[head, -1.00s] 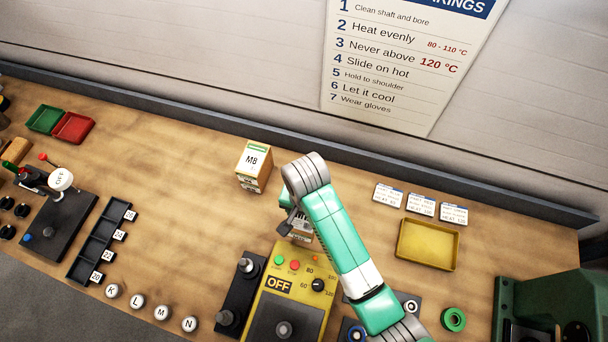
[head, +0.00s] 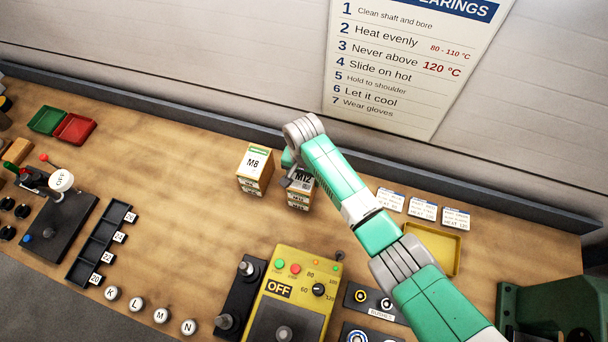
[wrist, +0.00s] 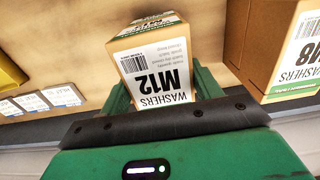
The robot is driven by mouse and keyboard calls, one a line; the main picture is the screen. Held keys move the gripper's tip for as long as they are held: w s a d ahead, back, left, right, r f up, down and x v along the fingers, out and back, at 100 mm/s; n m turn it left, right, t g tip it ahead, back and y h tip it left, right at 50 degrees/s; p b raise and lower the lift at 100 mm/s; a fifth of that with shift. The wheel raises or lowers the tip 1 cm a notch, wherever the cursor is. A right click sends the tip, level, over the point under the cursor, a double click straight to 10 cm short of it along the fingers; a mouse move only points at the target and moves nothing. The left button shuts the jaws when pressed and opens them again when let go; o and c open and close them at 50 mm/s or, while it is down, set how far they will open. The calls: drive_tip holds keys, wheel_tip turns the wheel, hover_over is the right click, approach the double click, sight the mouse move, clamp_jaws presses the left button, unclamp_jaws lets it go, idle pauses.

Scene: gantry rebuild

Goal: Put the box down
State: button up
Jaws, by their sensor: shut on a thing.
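A cardboard washer box marked M12 (head: 299,196) is at the back of the bench, to the right of a similar box marked M8 (head: 254,168). My gripper (head: 298,181) is shut on the M12 box. In the wrist view the M12 box (wrist: 152,62) sits between my green fingers, its label facing the camera, and the M8 box (wrist: 272,45) stands apart at the right. The M12 box looks upright and close to the bench top. I cannot tell whether its underside touches the wood.
Three white cards (head: 422,209) and a yellow tray (head: 446,262) lie to the right, partly behind my arm. A yellow heater unit marked OFF (head: 300,262) stands in front. A raised ledge (head: 200,113) runs along the back. Bare bench lies left of the M8 box.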

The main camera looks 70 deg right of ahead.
drive_tip(key=shift+f, duration=0.15)
drive_tip(key=o, duration=1.3)
wheel_tip(320, 180, up, 12)
drive_tip(key=shift+r, duration=0.2)
